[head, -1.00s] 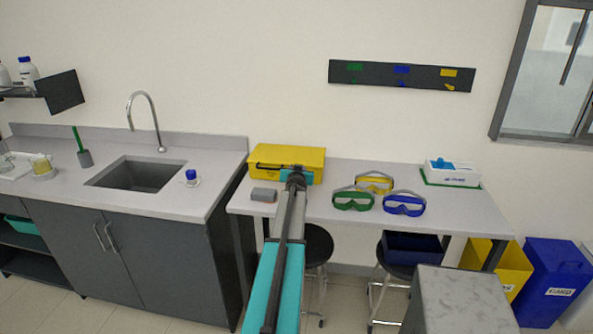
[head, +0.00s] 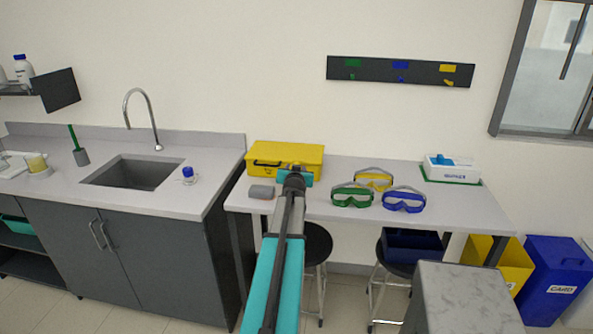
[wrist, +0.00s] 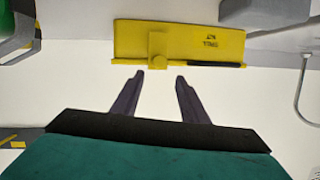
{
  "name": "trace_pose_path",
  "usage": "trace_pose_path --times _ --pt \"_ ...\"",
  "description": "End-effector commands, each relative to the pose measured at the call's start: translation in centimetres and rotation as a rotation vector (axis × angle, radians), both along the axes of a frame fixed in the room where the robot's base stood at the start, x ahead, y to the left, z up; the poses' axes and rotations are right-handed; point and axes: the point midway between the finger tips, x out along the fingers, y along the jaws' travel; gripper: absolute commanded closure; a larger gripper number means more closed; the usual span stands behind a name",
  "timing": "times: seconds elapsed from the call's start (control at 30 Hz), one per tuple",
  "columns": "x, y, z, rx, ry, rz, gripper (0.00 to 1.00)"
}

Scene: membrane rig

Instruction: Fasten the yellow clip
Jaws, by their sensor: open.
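The yellow case (head: 300,152) stands at the left end of the grey table, its lid looking closed. In the wrist view the case (wrist: 205,38) is upside down, with lettering and a dark handle on it. The yellow clip (wrist: 158,48) is a small tab with a round end at the middle of the case's edge strip. I cannot tell whether it is latched. My gripper (wrist: 158,78) is open and empty, its two dark fingers on either side of the clip's line and apparently short of the case. In the head view my arm hides the fingers and clip.
A grey block (head: 262,192) lies left of my gripper on the table (head: 455,210). Green goggles (head: 352,197), blue goggles (head: 404,200) and yellow goggles (head: 374,179) lie to the right. A white box (head: 452,168) on a green tray stands farther right. A sink counter is left.

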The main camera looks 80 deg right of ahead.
Motion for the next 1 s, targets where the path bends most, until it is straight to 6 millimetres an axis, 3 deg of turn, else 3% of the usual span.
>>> trace_pose_path --times 0.6,1.0 --pt "-0.8 5.4 1.2 0.007 0.001 0.004 0.60" --pt "-0.9 6.1 1.5 0.010 0.001 0.004 0.60"
